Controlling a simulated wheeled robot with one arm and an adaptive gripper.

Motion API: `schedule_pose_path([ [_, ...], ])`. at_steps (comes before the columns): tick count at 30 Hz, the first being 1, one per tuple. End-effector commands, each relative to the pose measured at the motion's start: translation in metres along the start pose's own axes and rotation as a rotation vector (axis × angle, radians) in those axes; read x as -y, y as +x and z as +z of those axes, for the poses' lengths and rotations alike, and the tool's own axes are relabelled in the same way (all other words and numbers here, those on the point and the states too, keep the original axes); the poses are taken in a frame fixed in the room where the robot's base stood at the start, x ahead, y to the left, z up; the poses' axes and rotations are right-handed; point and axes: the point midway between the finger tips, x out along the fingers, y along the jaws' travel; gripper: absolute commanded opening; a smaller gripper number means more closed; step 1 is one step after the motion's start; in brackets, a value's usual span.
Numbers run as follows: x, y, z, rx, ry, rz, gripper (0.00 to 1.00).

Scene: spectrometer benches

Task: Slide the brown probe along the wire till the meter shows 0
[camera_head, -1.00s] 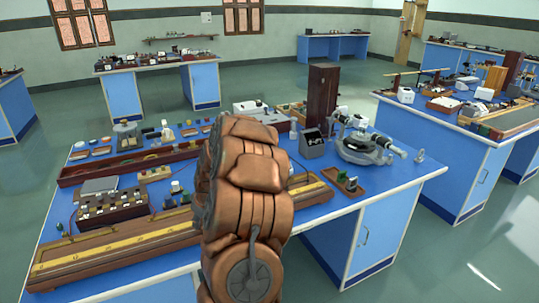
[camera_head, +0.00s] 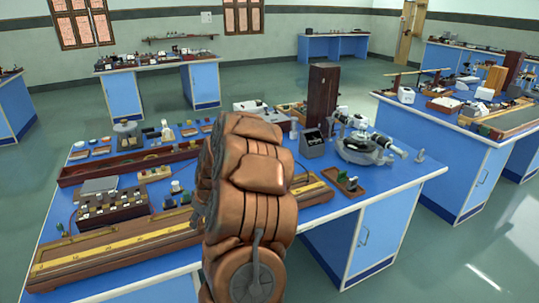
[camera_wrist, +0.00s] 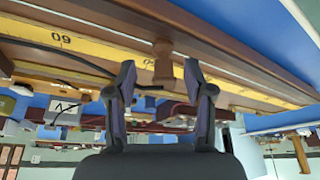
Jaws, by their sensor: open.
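The brown probe (camera_wrist: 163,63) shows in the wrist view as a small turned knob in front of the yellow scale (camera_wrist: 95,50) of the long wooden wire board. My gripper (camera_wrist: 160,78) is open, with one finger on each side of the probe and a gap on both sides. A dark lead shows by the probe's end. In the head view my arm hides the gripper, the probe and the middle of the wire board (camera_head: 130,245). The thin wire itself cannot be made out. A dark sloped box (camera_head: 312,143) may be the meter; its reading is not legible.
The blue bench (camera_head: 400,182) also holds a resistance box (camera_head: 112,210), a long brown tray (camera_head: 130,165), a tall dark wooden box (camera_head: 323,98) and a spectrometer (camera_head: 365,148). Another bench (camera_head: 470,150) stands at the right.

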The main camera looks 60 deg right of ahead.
Motion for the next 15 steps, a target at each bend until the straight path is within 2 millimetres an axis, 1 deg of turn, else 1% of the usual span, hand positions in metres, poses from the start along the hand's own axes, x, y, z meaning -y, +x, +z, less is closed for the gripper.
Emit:
schedule_pose_path([
  [1,-0.001,-0.007,-0.001,-0.003,0.0,0.002,0.53],
  [5,0.0,-0.025,0.0,-0.001,0.0,0.001,0.53],
  [15,0.0,-0.083,0.001,0.001,0.0,-0.001,0.53],
])
